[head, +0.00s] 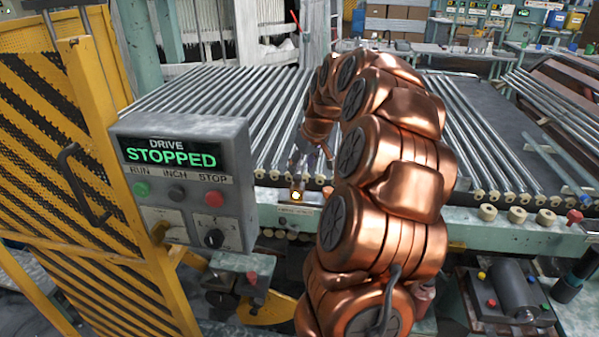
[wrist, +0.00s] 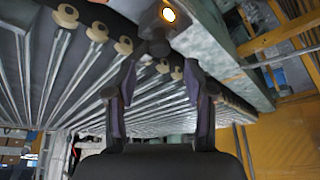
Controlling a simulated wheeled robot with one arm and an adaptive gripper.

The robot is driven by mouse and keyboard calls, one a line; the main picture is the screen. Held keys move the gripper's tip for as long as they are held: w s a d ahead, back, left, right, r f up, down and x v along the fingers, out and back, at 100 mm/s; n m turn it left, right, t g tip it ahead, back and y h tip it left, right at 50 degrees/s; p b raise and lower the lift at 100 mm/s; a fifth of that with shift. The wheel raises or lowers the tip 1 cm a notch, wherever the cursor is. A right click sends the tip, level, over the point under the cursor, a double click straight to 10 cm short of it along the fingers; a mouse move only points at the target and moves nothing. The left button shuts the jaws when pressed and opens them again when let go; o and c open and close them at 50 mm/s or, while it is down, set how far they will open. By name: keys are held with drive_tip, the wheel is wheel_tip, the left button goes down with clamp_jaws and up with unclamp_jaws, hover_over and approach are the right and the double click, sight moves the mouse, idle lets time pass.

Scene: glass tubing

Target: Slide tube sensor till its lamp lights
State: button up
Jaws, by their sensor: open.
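The tube sensor (head: 296,196) is a small block on the pale green front rail of the tube bed, left of my arm. Its round lamp glows yellow-orange. In the wrist view the sensor (wrist: 152,22) is at the top centre, its lamp lit, with a dark knob-like part below it. My gripper (wrist: 160,70) is open and empty, its two fingers spread below the sensor in that view and apart from its lit face. In the head view my gripper (head: 300,160) is small and partly hidden by my copper arm, just above and behind the sensor.
Glass tubes (head: 215,105) lie in rows on the bed, with pale rollers (head: 517,215) along the rail. A control box (head: 185,180) reads "DRIVE STOPPED" at left, beside a yellow guard (head: 85,130). A red button (head: 574,216) sits on the rail at right.

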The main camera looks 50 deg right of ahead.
drive_tip(key=v, duration=0.7)
drive_tip(key=shift+r, duration=0.2)
drive_tip(key=shift+s, duration=0.15)
